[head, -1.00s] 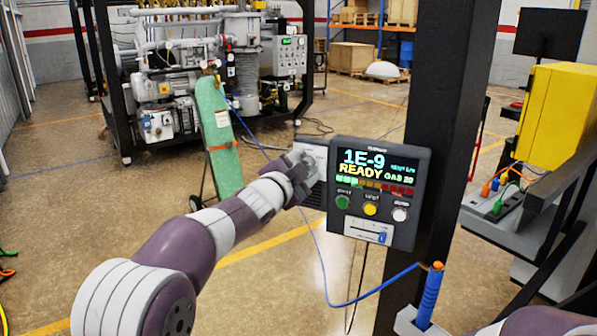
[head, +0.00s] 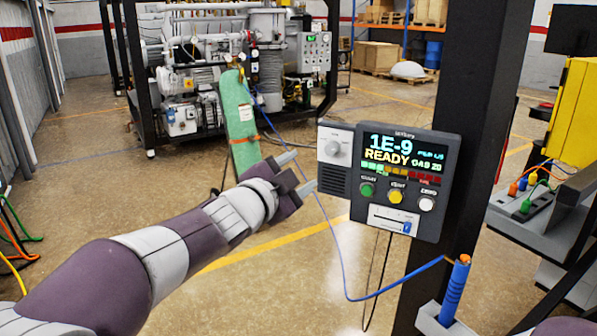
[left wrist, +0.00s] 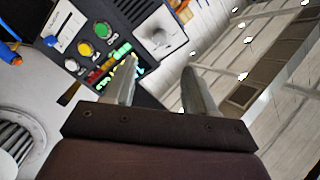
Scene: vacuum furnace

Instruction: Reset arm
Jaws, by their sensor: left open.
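My left arm comes in from the left in the head view. Its gripper (head: 299,172) is open and empty, just left of the leak detector panel (head: 449,218). The two fingers also show spread apart in the left wrist view (left wrist: 158,88), with nothing between them. The panel's screen (head: 404,158) reads "1E-9 READY". A grey knob (head: 334,148) sits on the panel's left part, clear of the fingers, and also shows in the left wrist view (left wrist: 157,37). My right gripper is out of view.
The panel hangs on a black post (head: 487,80). A blue probe (head: 454,290) stands in a holder at the post, with a blue hose looping behind the panel's lower left. A green cylinder (head: 238,110) stands behind my gripper. The yellow box (head: 575,115) is at right.

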